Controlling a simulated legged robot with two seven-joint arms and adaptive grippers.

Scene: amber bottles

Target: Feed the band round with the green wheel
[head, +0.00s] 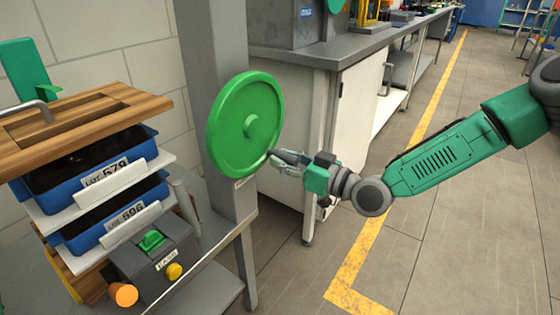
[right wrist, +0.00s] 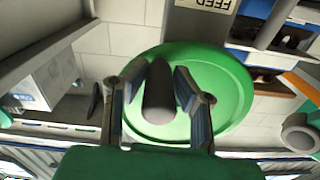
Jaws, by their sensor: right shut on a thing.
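The green wheel (head: 230,135) is a large disc with a raised rim and a centre hub, mounted on a grey post (head: 208,45). It also fills the middle of the right wrist view (right wrist: 225,85). My right gripper (head: 276,160) is at the wheel's lower right edge. In the right wrist view its fingers (right wrist: 160,95) are shut on a dark grey handle (right wrist: 158,92) that stands out from the wheel. The fingers partly hide the wheel's face there. I cannot make out a band in either view.
Left of the post are blue trays (head: 95,160) on white shelves under a wooden board (head: 75,125). Below them is a grey control box (head: 150,258) with a green switch and yellow button. A workbench (head: 345,48) stands behind.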

